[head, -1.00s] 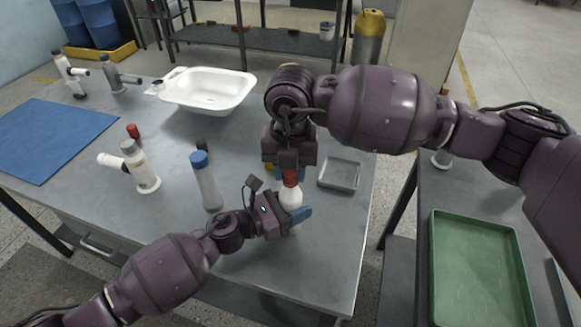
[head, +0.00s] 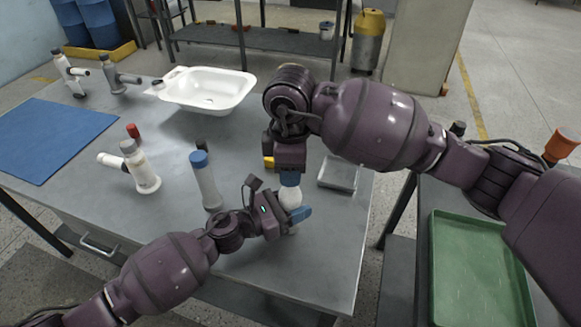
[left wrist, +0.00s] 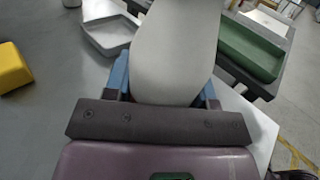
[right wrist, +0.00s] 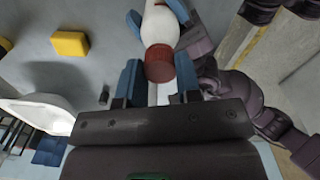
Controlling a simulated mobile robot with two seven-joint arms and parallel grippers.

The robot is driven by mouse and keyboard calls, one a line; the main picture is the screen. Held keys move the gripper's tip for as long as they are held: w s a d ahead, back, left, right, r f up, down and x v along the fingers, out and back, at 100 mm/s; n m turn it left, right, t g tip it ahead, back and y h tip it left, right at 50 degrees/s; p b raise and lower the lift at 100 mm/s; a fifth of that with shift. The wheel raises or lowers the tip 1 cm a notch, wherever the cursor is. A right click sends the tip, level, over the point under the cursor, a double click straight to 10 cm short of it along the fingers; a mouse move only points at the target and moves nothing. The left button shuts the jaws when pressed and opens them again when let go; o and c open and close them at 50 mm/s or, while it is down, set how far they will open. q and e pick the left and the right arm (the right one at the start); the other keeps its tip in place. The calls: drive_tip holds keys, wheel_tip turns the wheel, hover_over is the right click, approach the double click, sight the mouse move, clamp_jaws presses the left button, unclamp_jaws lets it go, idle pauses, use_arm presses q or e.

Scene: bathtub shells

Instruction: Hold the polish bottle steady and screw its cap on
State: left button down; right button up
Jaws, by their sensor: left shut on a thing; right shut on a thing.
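The white polish bottle (head: 291,195) stands near the table's right front edge. My left gripper (head: 294,214) is shut around its body, which fills the space between the blue fingers in the left wrist view (left wrist: 172,50). My right gripper (head: 290,180) is directly above the bottle, pointing down. In the right wrist view the red cap (right wrist: 159,63) is at the bottle's neck, between the blue fingers, which are shut on it. The cap is hidden by the right gripper in the head view. I cannot tell how far it is screwed down.
A grey tray (head: 340,187) lies right of the bottle, and a yellow block (right wrist: 70,43) lies behind it. A blue-capped bottle (head: 205,182) and a white pump-like fitting (head: 141,168) stand to the left. A white basin (head: 208,106) is at the back.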

drive_tip(key=shift+m, duration=1)
drive_tip(key=o, duration=0.9)
drive_tip(key=shift+c, duration=0.4)
